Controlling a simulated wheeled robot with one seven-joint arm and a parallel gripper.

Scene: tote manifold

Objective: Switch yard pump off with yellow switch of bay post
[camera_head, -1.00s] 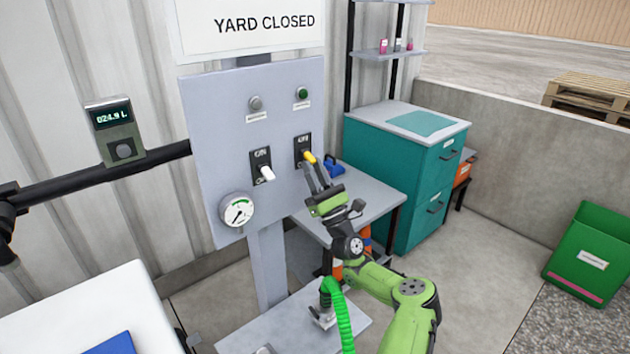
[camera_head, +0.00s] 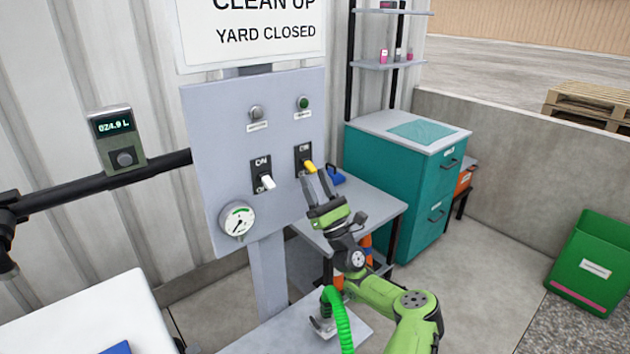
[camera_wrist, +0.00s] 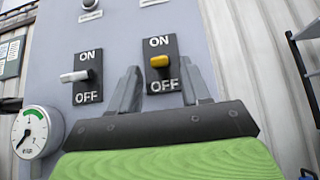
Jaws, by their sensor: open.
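The yellow switch (camera_head: 309,167) is on the grey panel (camera_head: 215,130) of the bay post, on a dark plate marked ON above and OFF below. In the wrist view the yellow lever (camera_wrist: 160,61) sticks out between the two words; I cannot tell surely which way it is set. My gripper (camera_head: 316,176) is open and empty, just in front of and below the lever. In the wrist view my fingertips (camera_wrist: 160,72) stand either side of it, apart from it. A white switch (camera_head: 267,182) is to its left. A green lamp (camera_head: 304,103) is above it.
A grey lamp (camera_head: 256,112) and a round gauge (camera_head: 238,221) share the panel. A meter (camera_head: 117,138) reading 024.9 L hangs left. A small grey table (camera_head: 365,205) with a blue item (camera_head: 337,177) and a teal cabinet (camera_head: 385,165) stand right of the post.

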